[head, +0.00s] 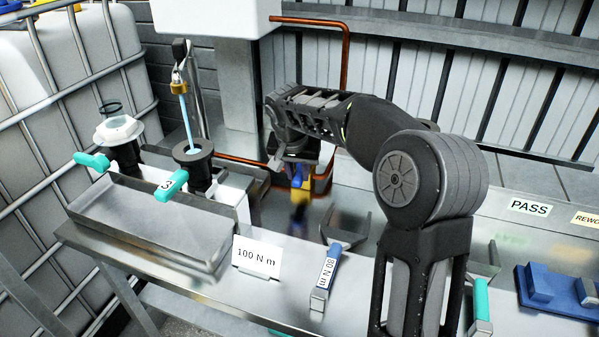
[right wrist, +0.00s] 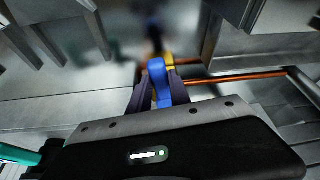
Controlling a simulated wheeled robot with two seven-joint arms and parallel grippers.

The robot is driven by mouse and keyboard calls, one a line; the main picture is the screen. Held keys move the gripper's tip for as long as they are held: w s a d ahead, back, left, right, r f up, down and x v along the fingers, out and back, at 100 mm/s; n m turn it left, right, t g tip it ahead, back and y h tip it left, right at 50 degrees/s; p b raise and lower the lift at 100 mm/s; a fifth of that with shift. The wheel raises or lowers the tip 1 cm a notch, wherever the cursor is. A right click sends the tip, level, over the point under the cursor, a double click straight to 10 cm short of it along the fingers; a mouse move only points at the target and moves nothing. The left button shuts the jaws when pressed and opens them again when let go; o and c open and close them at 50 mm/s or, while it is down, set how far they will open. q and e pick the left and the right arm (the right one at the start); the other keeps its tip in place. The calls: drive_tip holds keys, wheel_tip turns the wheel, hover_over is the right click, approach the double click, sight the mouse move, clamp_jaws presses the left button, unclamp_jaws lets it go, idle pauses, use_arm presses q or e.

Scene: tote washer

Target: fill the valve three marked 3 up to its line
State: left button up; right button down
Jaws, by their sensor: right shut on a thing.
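Valve three has a black body with an open round top (head: 193,153), a teal handle (head: 172,184) and a "3" label (head: 167,185). A thin blue stream of water (head: 188,122) falls from a brass spout (head: 179,87) into its open top. I cannot make out the line or the water level inside. My right gripper (head: 297,172) is right of it, shut on a blue lever (head: 297,183) of a brass fitting (head: 302,191) by the copper pipe. The right wrist view shows the blue lever (right wrist: 159,80) between the fingers. My left gripper is not in view.
A second valve with a white top (head: 118,130) and teal handle stands left of valve three. A steel tray (head: 150,225) lies in front. A "100 N m" card (head: 257,257), a blue-handled "80 N m" tool (head: 325,278) and a blue fixture (head: 555,290) are on the bench.

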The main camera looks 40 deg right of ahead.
drive_tip(key=shift+w+a+m+h, duration=0.3)
drive_tip(key=shift+w+a+m, duration=0.15)
drive_tip(key=shift+m, duration=0.45)
drive_tip(key=shift+d, duration=0.1)
drive_tip(key=c, duration=1.2)
unclamp_jaws()
drive_tip(key=v, duration=0.7)
drive_tip(key=shift+r+b, duration=0.3)
drive_tip(key=shift+r, duration=0.1)
drive_tip(key=shift+f+g, duration=0.1)
drive_tip(key=shift+g, duration=0.2)
